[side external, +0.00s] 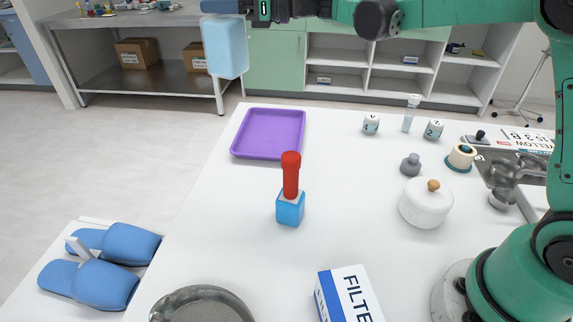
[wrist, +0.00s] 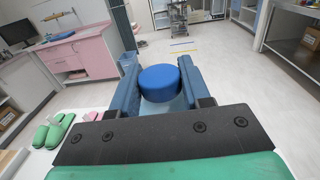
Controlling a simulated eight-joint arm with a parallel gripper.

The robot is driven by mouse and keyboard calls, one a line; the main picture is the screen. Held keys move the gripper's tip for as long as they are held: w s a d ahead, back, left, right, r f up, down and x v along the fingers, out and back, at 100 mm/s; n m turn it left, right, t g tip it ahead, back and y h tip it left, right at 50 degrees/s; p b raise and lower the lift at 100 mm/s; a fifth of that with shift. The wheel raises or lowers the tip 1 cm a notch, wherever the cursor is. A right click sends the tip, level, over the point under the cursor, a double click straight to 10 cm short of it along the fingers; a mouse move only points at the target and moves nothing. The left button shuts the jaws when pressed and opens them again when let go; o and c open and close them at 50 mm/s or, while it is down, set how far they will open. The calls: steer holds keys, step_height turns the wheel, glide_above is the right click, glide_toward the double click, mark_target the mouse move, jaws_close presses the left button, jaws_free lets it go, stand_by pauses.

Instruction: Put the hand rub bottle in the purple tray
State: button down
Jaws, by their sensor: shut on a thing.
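My gripper (side external: 224,6) is shut on the hand rub bottle, a pale blue translucent bottle (side external: 225,48). In the side view it hangs roughly upright below the fingers, at the top of the picture. In the wrist view the bottle's round blue cap (wrist: 160,83) sits between the two blue fingers; most of its body is hidden. The purple tray (side external: 270,134) lies empty on the white table, lower in the side view and a little right of the bottle. Bottle and tray are apart.
A blue block with a red handle (side external: 290,190) stands on the table in front of the tray. A box (side external: 348,293) and a round dish (side external: 202,305) are nearer.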

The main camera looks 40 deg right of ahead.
steer(key=w+d+m+t+h, duration=0.45)
steer(key=d+h, duration=0.25)
steer(key=d, duration=0.4)
step_height(320, 180, down, 20)
steer(key=shift+s+a+m, duration=0.2)
steer(key=shift+s+m, duration=0.15)
steer(key=shift+s, duration=0.05)
steer(key=shift+c, duration=2.1)
jaws_free()
